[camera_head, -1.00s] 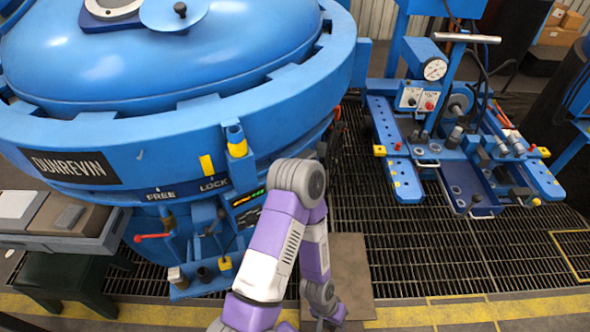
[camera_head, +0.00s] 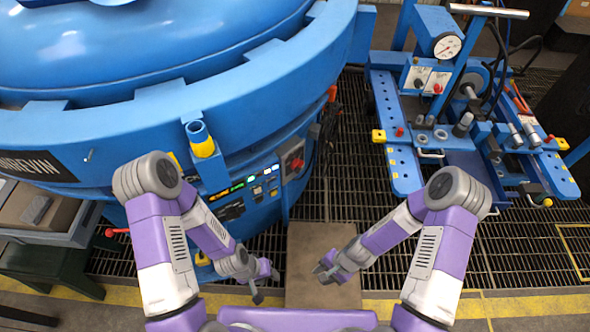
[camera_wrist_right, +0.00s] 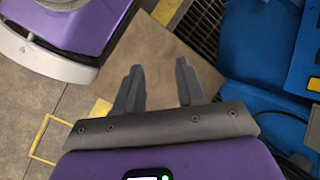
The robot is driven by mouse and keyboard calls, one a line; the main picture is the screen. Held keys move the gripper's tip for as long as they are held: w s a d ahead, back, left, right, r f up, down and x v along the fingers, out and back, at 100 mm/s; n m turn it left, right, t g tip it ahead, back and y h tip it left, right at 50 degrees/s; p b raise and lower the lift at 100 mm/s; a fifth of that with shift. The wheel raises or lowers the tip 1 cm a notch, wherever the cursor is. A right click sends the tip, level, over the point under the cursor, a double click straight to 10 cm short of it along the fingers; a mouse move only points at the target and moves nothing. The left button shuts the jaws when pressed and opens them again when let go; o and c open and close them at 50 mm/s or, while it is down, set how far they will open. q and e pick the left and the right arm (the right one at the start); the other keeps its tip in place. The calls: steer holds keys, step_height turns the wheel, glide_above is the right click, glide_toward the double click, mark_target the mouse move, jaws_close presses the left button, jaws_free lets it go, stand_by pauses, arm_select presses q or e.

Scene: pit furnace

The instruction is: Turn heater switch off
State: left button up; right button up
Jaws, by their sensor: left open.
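The big blue furnace (camera_head: 265,95) carries a control panel (camera_head: 238,190) on its lower side, with lit displays and small switches. A grey box with a red rotary knob (camera_head: 293,160) is at the panel's right end. Which control is the heater switch is too small to tell. My left gripper (camera_head: 267,286) is open and empty, low in front of the furnace and below the panel, touching nothing visible. My right gripper (camera_head: 322,272) is over the brown floor plate, right of the left one. In the right wrist view its two fingers (camera_wrist_right: 160,68) are apart with nothing between them.
A blue fixture stand with a gauge (camera_head: 447,46) is at the right. A brown plate (camera_head: 310,245) lies on the dark floor grating (camera_head: 345,175). A grey tray on a dark stand (camera_head: 45,215) is at the left.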

steer(key=w+a+f+m+y+b, duration=0.2)
steer(key=w+a+m+y, duration=0.15)
steer(key=m, duration=0.25)
steer(key=m+t+y+b, duration=0.45)
steer(key=m+t, duration=0.85)
steer(key=m, duration=0.9)
glide_toward(301, 168)
steer(key=b+x, duration=0.2)
steer(key=x, duration=0.6)
steer(key=shift+w+a+f+b, duration=0.15)
steer(key=shift+w+a+b, duration=0.1)
steer(key=shift+w+b, duration=0.05)
jaws_close()
